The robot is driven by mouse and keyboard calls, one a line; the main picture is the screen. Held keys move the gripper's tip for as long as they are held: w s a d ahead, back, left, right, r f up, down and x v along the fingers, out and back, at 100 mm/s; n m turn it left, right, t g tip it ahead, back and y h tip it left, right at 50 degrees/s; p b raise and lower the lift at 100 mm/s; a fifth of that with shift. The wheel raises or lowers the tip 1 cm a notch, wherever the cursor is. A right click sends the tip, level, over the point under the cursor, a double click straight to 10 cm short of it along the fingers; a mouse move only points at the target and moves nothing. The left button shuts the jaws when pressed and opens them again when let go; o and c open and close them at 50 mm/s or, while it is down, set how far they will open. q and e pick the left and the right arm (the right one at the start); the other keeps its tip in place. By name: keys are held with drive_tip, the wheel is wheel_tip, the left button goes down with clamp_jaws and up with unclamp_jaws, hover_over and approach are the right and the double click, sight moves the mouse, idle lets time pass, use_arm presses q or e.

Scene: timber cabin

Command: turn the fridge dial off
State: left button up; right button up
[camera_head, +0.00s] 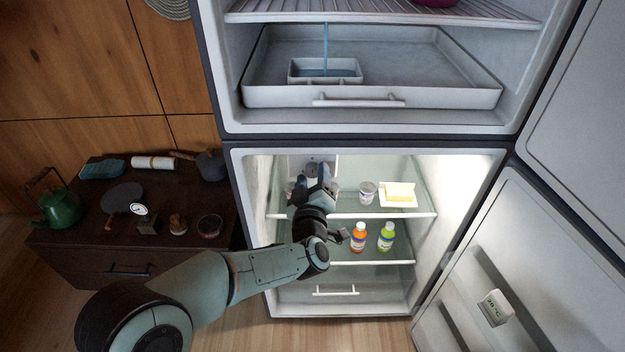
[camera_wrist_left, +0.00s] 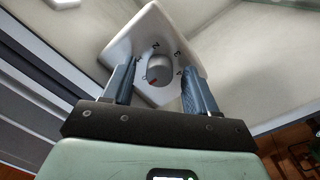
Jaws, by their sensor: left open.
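The fridge dial is a round grey knob (camera_wrist_left: 158,69) on a white housing (camera_wrist_left: 150,30), with marks around it and a small red mark on its lower left side. I cannot read for sure which mark it points to. In the head view the dial (camera_head: 312,168) is partly hidden at the back of the lit lower compartment. My left gripper (camera_head: 313,184) reaches into that compartment, in front of the dial. In the left wrist view its open fingers (camera_wrist_left: 158,88) stand on either side of the knob, with visible gaps. My right gripper is not in view.
A glass shelf beside my arm holds a cup (camera_head: 367,192) and butter on a dish (camera_head: 398,194). Orange (camera_head: 358,238) and green (camera_head: 385,238) bottles stand below. The lower door (camera_head: 520,270) is open at right. A dark cabinet (camera_head: 75,240) with a kettle stands at left.

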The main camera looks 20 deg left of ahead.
use_arm(q)
drive_tip(key=p+v, duration=0.1)
drive_tip(key=v, duration=1.2)
drive_tip(key=shift+s+p, duration=0.2)
drive_tip(key=shift+p, duration=0.2)
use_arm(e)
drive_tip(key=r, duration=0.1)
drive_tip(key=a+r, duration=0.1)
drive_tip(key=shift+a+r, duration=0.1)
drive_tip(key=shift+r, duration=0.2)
use_arm(q)
drive_tip(key=shift+d, duration=0.1)
